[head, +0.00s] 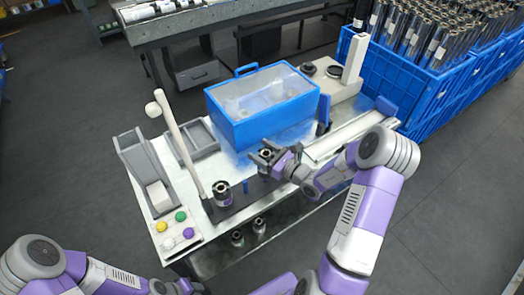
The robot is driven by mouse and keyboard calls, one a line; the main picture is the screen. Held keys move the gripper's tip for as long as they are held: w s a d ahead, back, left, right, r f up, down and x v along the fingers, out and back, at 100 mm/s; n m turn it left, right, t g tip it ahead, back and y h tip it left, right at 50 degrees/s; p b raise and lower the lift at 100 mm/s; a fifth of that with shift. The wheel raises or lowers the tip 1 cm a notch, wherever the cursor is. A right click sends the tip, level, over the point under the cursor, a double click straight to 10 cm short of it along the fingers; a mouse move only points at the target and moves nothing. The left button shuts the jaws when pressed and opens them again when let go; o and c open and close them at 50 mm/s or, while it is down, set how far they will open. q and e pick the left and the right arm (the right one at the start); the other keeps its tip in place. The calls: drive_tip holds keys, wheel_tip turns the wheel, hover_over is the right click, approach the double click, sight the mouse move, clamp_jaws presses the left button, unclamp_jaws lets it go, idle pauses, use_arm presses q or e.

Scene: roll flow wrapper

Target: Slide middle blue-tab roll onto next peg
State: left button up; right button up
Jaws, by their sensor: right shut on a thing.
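My right gripper (270,153) comes in from the right and is shut on a dark, silvery roll (264,167) over the right part of the dark base plate (236,208). Its fingers partly cover the roll. I cannot tell whether the roll is around a peg or just above it. A second roll (222,193) stands upright at the left of the plate. A small blue upright piece (245,185) shows between the two rolls. My left arm is at the lower left; its gripper is too cut off at the bottom edge to read.
A blue clear-topped box (262,100) stands behind the gripper. A tall pale post (180,135) rises left of the plate. Colored buttons (180,216) sit at the front left. Two more rolls (238,239) are below the plate. Blue crates (400,80) of rolls stand at right.

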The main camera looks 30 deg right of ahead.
drive_tip(key=shift+f+b, duration=1.05)
drive_tip(key=shift+f, duration=0.4)
drive_tip(key=o, duration=1.8)
drive_tip(key=shift+s, duration=0.1)
drive_tip(key=p+v, duration=0.1)
drive_tip(key=v, duration=0.6)
drive_tip(key=shift+s+d, duration=0.15)
drive_tip(key=shift+s, duration=0.05)
